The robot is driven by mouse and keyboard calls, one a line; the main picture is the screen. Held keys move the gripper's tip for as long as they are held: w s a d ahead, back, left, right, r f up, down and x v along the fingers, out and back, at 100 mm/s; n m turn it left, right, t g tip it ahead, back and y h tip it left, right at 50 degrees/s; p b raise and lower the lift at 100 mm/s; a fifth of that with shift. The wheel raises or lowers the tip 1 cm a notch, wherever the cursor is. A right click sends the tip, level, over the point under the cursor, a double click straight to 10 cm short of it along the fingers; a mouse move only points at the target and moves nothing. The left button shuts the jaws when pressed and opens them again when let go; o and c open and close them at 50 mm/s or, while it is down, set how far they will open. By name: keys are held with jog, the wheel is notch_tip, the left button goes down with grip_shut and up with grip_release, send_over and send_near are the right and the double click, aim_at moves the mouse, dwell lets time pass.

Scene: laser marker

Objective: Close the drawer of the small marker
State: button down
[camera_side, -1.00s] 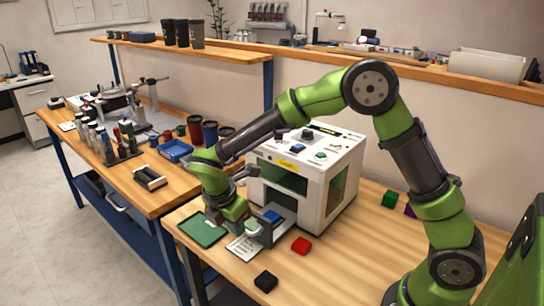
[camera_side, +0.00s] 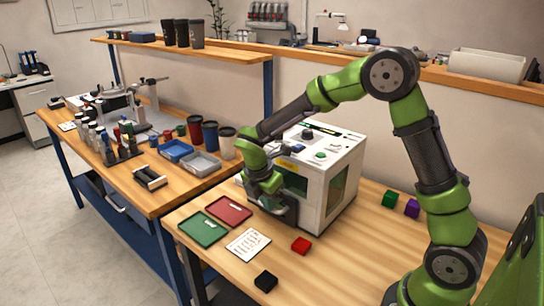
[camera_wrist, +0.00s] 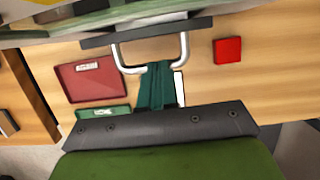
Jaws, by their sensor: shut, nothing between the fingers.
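The small marker is a white box (camera_side: 325,185) on the wooden bench in the side view. Its dark drawer front (camera_side: 289,212) sits up against the lower front of the box, and I cannot tell whether it is fully flush. In the wrist view the dark drawer front (camera_wrist: 135,34) carries a silver U-shaped handle (camera_wrist: 183,48). My gripper (camera_wrist: 156,84) is shut and empty, with its green fingers at the handle bar; contact is unclear. In the side view my gripper (camera_side: 268,188) is at the drawer front. The drawer's inside is hidden.
A red tray (camera_side: 229,210), a green tray (camera_side: 203,230) and a white sheet (camera_side: 248,244) lie in front of the marker. A red block (camera_side: 301,245) and a black block (camera_side: 265,281) lie nearby. Green and purple blocks are on the right.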

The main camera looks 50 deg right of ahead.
jog(key=shift+s+a+f, duration=0.1)
jog(key=shift+s, duration=0.05)
jog(key=w+a+r, duration=0.1)
jog(key=a+r, duration=0.8)
jog(key=r, duration=0.2)
jog(key=d+f, duration=0.7)
jog(key=f, duration=0.4)
jog(key=shift+w+d, duration=0.2)
